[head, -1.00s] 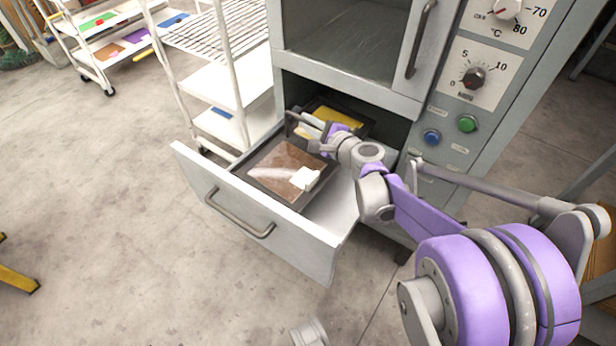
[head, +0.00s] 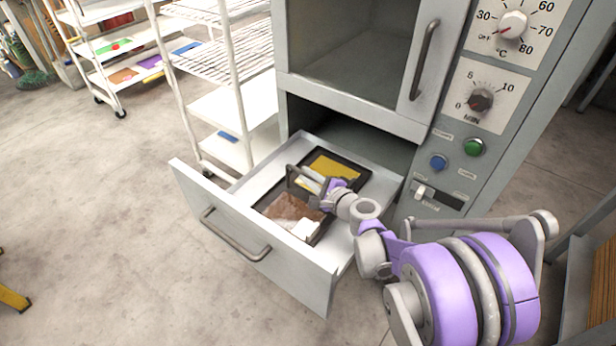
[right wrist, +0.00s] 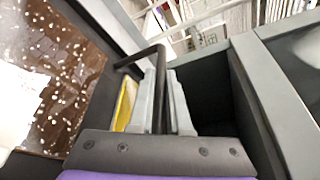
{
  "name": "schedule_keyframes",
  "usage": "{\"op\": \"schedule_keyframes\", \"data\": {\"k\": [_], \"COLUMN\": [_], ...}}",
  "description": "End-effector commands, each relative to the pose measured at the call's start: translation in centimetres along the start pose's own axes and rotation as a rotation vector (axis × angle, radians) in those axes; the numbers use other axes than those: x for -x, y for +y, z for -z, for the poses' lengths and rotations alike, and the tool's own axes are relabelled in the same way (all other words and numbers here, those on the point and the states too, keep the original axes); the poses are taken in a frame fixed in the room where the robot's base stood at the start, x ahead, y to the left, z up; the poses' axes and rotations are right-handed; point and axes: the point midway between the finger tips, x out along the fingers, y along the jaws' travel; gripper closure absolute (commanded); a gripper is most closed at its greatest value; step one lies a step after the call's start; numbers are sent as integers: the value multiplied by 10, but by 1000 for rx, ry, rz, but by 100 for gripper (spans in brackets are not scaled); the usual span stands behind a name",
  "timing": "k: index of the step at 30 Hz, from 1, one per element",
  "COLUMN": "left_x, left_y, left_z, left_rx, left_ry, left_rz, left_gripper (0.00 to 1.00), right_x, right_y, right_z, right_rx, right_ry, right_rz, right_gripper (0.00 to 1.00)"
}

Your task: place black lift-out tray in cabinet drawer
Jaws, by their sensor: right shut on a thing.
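The black lift-out tray (head: 332,228) lies within the open cabinet drawer (head: 258,238), with pale drawer floor showing around it. I cannot tell whether its underside touches the floor. It has a brown section with a white piece in front and a yellow section behind. My right gripper (head: 313,185) is over its middle, shut on its dark handle (head: 291,177). In the right wrist view the fingers (right wrist: 163,98) close around the handle bar (right wrist: 160,75). Gripper and wrist hide part of the tray's middle. My left gripper is not in view.
The grey cabinet (head: 350,105) rises behind the drawer, with knobs and buttons on its right panel. A white wire-shelf cart (head: 225,75) stands close to the drawer's left. A second cart (head: 115,60) is farther back. Floor at left is mostly clear.

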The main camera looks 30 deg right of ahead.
Motion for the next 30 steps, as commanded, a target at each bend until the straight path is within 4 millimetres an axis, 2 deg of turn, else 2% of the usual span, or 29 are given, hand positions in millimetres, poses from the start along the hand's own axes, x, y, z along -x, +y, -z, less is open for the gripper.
{"op": "schedule_keyframes", "data": {"k": [5, 6, 10, 21, 26, 30], "left_x": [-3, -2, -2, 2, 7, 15], "left_y": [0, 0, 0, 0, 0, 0], "left_z": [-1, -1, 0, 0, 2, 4], "left_rx": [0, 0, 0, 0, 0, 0], "left_ry": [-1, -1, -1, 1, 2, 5], "left_rz": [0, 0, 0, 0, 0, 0], "left_gripper": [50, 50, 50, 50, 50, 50], "right_x": [-1, -1, -1, 1, 25, 57], "right_y": [3, 3, 2, -2, -2, -3], "right_z": [2, 2, 2, -1, 0, 0], "right_rx": [-1, 0, 0, 0, 0, 0], "right_ry": [0, 0, 0, 0, 2, 3], "right_rz": [0, 0, 0, 0, 2, 2], "right_gripper": [100, 79, 55, 54, 54, 54]}}
